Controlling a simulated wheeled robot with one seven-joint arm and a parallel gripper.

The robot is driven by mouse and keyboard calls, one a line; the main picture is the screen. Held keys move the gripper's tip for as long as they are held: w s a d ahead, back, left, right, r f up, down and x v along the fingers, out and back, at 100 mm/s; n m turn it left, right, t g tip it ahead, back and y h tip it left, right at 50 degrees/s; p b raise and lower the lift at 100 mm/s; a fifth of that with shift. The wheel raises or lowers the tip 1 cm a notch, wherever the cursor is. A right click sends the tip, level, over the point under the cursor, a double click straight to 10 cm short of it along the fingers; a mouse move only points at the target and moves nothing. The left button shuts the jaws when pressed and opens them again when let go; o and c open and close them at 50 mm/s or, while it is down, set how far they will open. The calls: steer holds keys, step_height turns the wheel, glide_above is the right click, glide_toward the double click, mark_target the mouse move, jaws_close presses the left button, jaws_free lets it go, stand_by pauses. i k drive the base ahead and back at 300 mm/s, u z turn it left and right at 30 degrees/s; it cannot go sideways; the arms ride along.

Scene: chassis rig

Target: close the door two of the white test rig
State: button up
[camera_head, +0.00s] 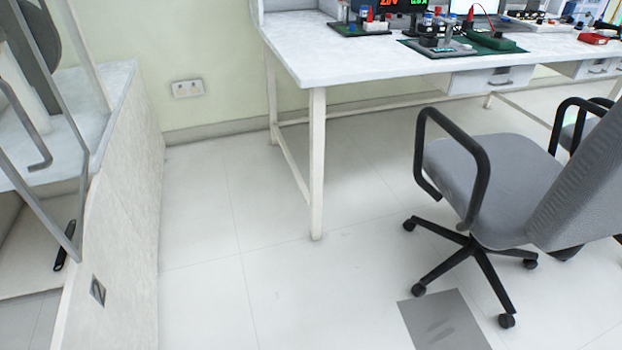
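Part of a white rig (125,150) stands at the left edge of the head view, cut off by the picture's edge. A grey-framed panel (50,220), which looks like a door, sticks out from it at an angle, so it appears open. A slim black piece, perhaps a handle (63,258), shows by the frame's lower corner. A bent grey bar (38,150) is above it. Which door this is, I cannot tell. Most of the rig is out of view. My gripper is not in view.
A white workbench (370,65) with electronic gear stands at the back. A grey office chair (490,180) with black armrests is at the right. A dark grey floor plate (443,322) lies in front of it. The tiled floor (210,270) between rig and chair is clear.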

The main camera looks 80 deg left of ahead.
mark_target(109, 301)
steer(key=u, duration=4.15)
steer(key=i, duration=0.5)
steer(key=z, duration=0.25)
steer(key=k, duration=0.5)
steer(key=u, duration=0.7)
steer(key=i, duration=0.35)
steer(key=z, duration=0.25)
